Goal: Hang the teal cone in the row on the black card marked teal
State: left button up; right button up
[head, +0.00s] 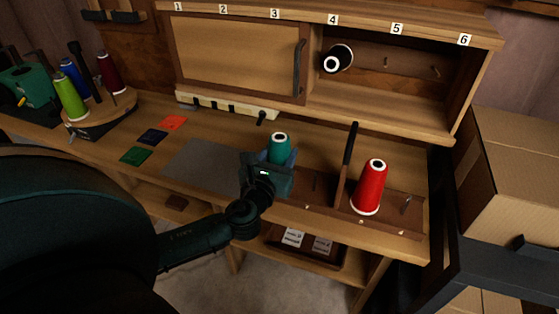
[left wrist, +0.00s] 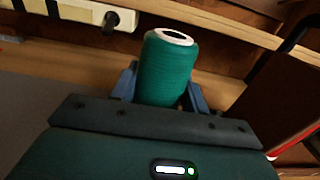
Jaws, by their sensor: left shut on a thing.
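The teal cone (head: 279,149) is held upright in my left gripper (head: 277,163), above the front of the bench, left of the dark divider. In the left wrist view the teal cone (left wrist: 166,70) stands between the blue fingers of my left gripper (left wrist: 163,90), its white top ring showing. The row of pegs is in the wall cabinet under white number cards 1 to 6. A black cone (head: 337,59) hangs under card 4 (head: 333,19). Bare pegs show under card 5 (head: 397,28) and card 6 (head: 464,40). I cannot make out a teal marking. My right gripper is not in view.
A panel door (head: 238,57) covers the cabinet under cards 1 to 3. A red cone (head: 370,187) stands in the bench tray, right of the upright divider (head: 346,160). Orange (head: 173,123), dark blue and green squares lie left of a grey mat (head: 200,165). Boxes (head: 515,170) stand at right.

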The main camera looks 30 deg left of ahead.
pick_arm(q)
jog(key=shift+f, duration=0.45)
jog(key=shift+f, duration=0.2)
jog(key=o, duration=1.1)
jog(key=shift+c, duration=0.2)
